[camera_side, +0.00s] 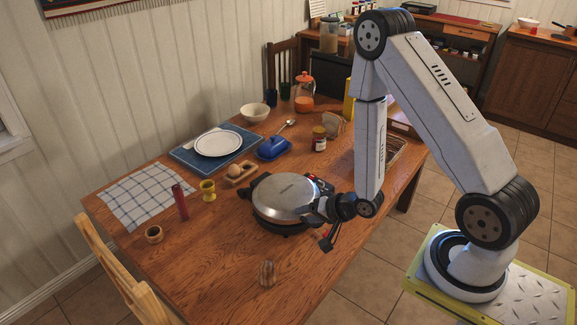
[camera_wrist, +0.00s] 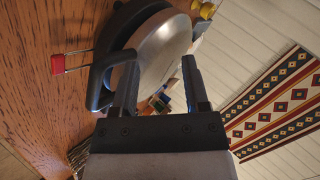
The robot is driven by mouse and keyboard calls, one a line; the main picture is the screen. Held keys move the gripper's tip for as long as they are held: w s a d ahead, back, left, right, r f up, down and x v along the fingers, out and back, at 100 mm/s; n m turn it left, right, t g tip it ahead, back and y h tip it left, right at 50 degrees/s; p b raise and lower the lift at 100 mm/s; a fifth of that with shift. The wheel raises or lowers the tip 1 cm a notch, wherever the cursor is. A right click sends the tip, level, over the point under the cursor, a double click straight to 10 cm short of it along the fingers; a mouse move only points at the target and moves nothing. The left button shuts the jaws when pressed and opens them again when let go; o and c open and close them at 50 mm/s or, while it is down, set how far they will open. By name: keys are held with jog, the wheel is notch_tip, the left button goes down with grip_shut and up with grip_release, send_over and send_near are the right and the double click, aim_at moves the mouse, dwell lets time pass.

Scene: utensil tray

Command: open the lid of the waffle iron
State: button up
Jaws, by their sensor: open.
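The waffle iron (camera_side: 285,197) stands on the wooden table near its right edge, with a round silver lid lying down on a black base. In the wrist view the lid (camera_wrist: 165,50) shows as a silver dome with a dark rim and a curved black part along its left side. My gripper (camera_side: 314,209) is at the iron's right front side, close to the rim. In the wrist view my gripper (camera_wrist: 160,62) is open, with the lid's edge showing between its fingers. The left finger overlaps the black part; I cannot tell whether they touch.
A thin piece with a red end (camera_wrist: 57,64) sticks out beside the iron. An egg holder (camera_side: 240,174), a blue butter dish (camera_side: 272,148) and a jar (camera_side: 319,139) stand behind it. A whisk-like object (camera_side: 267,274) lies in front.

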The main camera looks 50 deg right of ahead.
jog(key=s+d+f+m+t, duration=0.1)
jog(key=s+d+m, duration=0.1)
jog(key=s+d+f+m+t+h, duration=0.1)
jog(key=s+f+m+t, duration=0.1)
jog(key=m, duration=0.1)
jog(key=s+d+f+m+t+h, duration=0.1)
jog(key=s+d+m+t, duration=0.1)
jog(key=shift+s+d+f+m, duration=0.3)
jog(key=shift+s+f, duration=0.05)
jog(key=shift+f, duration=0.05)
jog(key=shift+s+d+f+h, duration=0.1)
jog(key=shift+s+d+h, duration=0.1)
jog(key=shift+d+h, duration=0.1)
jog(key=shift+w, duration=0.25)
jog(key=shift+x, duration=3.7)
grip_shut()
